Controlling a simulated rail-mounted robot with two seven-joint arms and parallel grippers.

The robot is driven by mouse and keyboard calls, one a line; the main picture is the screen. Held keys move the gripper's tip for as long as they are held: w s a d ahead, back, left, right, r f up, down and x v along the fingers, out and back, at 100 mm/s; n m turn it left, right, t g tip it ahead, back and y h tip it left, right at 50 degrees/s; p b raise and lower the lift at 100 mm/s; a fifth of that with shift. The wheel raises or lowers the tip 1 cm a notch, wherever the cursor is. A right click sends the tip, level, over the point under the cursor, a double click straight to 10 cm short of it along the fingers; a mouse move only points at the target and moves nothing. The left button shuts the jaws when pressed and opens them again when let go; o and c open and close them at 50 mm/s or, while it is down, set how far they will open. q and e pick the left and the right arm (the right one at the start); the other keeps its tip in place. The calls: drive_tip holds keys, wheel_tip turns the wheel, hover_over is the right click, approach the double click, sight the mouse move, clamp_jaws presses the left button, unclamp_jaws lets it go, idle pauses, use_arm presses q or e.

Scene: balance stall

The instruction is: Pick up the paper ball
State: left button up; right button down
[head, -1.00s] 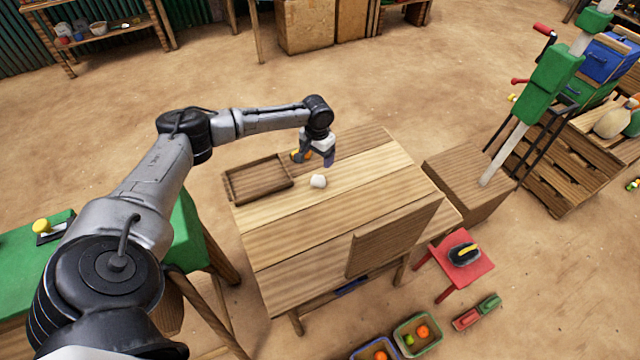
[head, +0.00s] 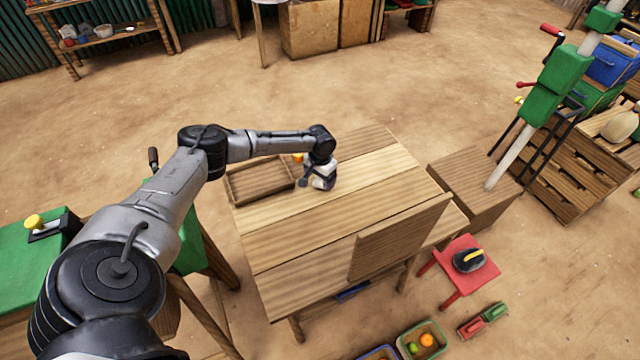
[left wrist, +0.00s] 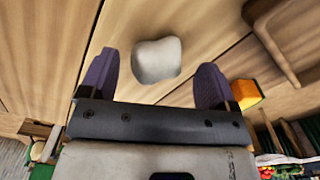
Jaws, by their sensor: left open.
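The paper ball (left wrist: 157,60) is a small white crumpled lump on the wooden plank table (head: 300,235). In the left wrist view it lies between and slightly beyond the two purple fingers, with a gap on each side. My left gripper (left wrist: 156,76) is open and empty, with its fingers pointing down over the ball. In the head view my left gripper (head: 319,181) is low over the table, just right of the wooden tray. There it covers most of the ball's spot, and I cannot clearly separate the ball from it. My right gripper is not in view.
A shallow wooden tray (head: 232,190) sits close left of the gripper. An orange block (head: 297,158) stands behind the wrist. An upright wooden board (head: 400,238) rises at the table's front right. The planks between are clear.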

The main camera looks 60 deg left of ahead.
use_arm(q)
wheel_tip(320, 180, down, 2)
drive_tip(key=shift+c, duration=0.4)
drive_tip(key=c, duration=0.9)
drive_tip(key=shift+r, duration=0.1)
